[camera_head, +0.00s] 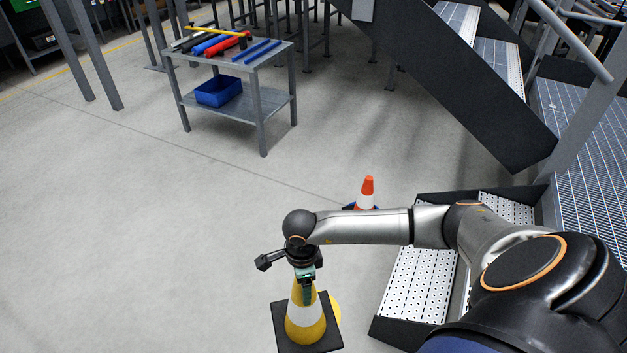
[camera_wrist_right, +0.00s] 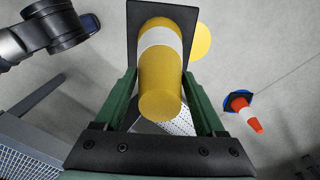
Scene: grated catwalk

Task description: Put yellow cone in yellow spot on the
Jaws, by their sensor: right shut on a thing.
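The yellow cone (camera_head: 305,325), with a white band and a square black base, is below my right wrist in the head view. My right gripper (camera_head: 308,285) is shut on its upper part, and the green fingers hide some of it. The right wrist view shows the cone (camera_wrist_right: 161,70) between the two fingers of my gripper (camera_wrist_right: 160,98). The yellow spot (camera_head: 335,309) shows on the floor just behind and right of the cone, partly hidden by it; it also shows in the wrist view (camera_wrist_right: 203,42). I cannot tell whether the base touches the floor. My left gripper is not in view.
An orange-white cone (camera_head: 367,188) stands on a blue spot (camera_wrist_right: 238,97) further back. Metal steps (camera_head: 417,285) are close on the right. A grey workbench (camera_head: 262,102) with tools and a blue bin (camera_head: 218,91) stands at the back left. The floor at left is clear.

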